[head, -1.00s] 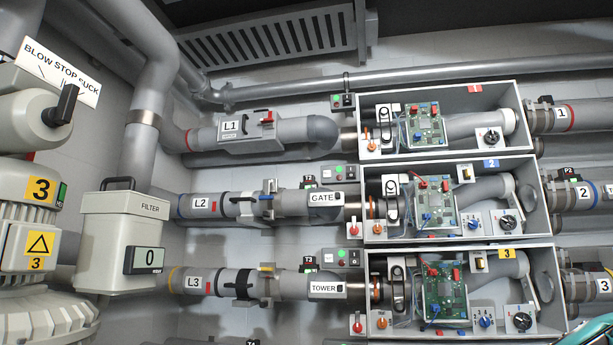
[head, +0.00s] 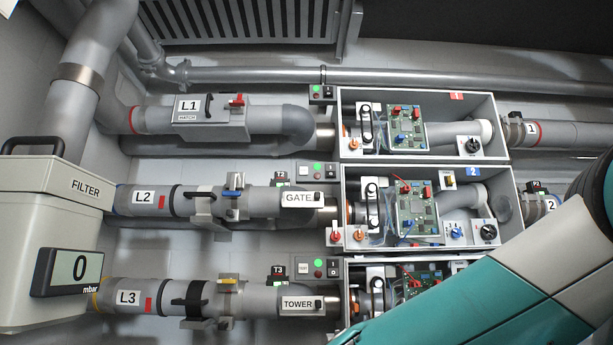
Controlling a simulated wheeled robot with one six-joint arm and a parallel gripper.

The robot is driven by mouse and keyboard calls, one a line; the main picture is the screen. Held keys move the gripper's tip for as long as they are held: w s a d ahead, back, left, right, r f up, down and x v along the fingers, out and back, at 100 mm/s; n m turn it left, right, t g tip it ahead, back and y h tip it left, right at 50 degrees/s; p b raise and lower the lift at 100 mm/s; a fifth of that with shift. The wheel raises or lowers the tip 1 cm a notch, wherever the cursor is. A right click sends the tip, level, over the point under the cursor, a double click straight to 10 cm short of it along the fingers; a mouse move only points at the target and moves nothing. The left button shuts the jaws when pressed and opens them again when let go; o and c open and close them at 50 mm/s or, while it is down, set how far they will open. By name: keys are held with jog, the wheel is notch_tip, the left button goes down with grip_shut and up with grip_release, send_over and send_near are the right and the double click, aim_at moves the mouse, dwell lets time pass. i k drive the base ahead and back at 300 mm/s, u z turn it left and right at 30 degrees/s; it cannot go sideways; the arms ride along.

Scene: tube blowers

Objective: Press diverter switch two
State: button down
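Diverter box two (head: 512,214), with a blue 2 label (head: 473,174), is the middle open box. Inside it are a small switch on a white plate (head: 448,180), a blue knob (head: 456,231), a black knob (head: 488,232) and a circuit board (head: 418,215). Outside its upper left corner is a switch plate (head: 317,171) with a green light. None of these is named as the diverter switch, so I cannot tell which it is. My gripper is not in view; only my teal and white arm shows at lower right.
Box one (head: 500,125) is above. Box three (head: 347,270) is below, largely hidden by my arm. Pipes L1, L2 and L3 enter from the left. The filter housing (head: 45,200) with a display reading 0 (head: 78,268) stands at far left.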

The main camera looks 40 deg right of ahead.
aim_at(331, 167)
jog(key=z, duration=0.5)
jog(key=i, duration=1.05)
jog(key=z, duration=0.75)
